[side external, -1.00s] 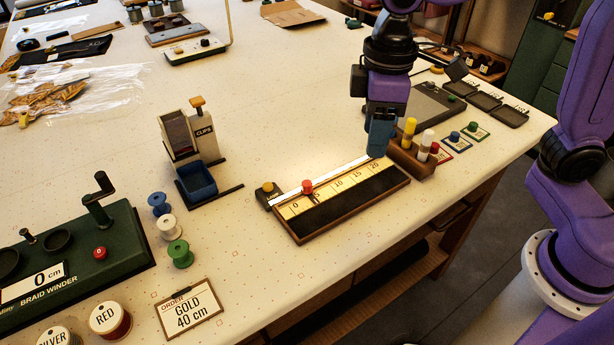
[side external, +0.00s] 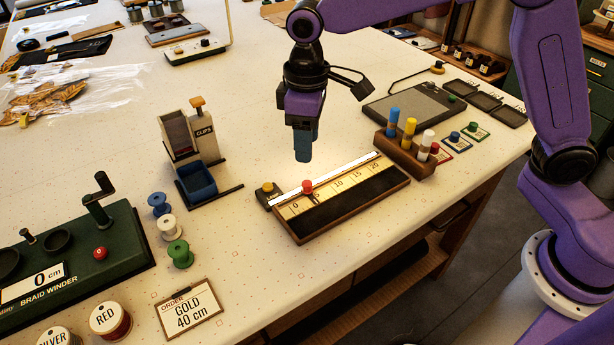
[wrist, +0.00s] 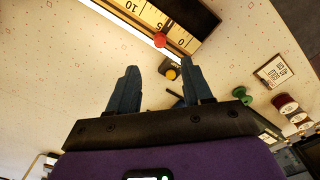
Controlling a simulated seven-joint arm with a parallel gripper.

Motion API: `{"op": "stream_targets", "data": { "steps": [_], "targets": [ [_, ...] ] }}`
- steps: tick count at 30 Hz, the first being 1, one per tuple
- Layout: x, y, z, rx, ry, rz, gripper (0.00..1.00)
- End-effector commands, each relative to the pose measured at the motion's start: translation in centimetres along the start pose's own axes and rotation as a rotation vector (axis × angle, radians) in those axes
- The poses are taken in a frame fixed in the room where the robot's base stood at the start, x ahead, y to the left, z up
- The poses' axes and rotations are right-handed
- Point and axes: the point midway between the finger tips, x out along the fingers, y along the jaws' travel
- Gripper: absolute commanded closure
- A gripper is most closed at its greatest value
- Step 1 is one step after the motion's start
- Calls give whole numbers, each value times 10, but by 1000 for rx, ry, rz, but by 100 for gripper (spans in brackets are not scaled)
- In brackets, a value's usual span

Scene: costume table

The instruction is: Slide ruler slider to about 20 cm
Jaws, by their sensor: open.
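The ruler (side external: 327,202) is a wooden board with a pale scale marked 0, 5, 10, 15 and 20 and a white rail along its back edge. Its red slider knob (side external: 307,187) sits near the low end, between 0 and 5. A yellow knob (side external: 267,187) is on a dark block at the 0 end. My gripper (side external: 303,160) is open and empty, above and behind the red knob, apart from it. In the wrist view the red knob (wrist: 160,40) and the yellow knob (wrist: 171,74) lie beyond the two open fingers (wrist: 158,80).
A wooden holder (side external: 405,158) with several coloured markers stands at the ruler's 20 end. A clip dispenser (side external: 195,145) with a blue bin is to the left. Spools (side external: 180,254) and a green braid winder (side external: 80,265) are front left.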

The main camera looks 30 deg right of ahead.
Motion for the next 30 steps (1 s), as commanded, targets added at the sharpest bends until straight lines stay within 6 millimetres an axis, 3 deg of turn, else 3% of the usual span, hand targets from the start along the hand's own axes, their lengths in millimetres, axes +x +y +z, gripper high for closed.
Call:
{"op": "stream_targets", "data": {
  "steps": [9, 15, 21, 29, 30],
  "targets": [
    [61, 0, 1, 0, -4, 0, 50],
    [87, 0, 1, 0, -2, 0, 50],
    [98, 0, 0, -1, 0, 0, 50],
    [99, 0, 0, -1, 1, 0, 50],
    [99, 0, 0, -1, 1, 0, 57]
  ]
}}
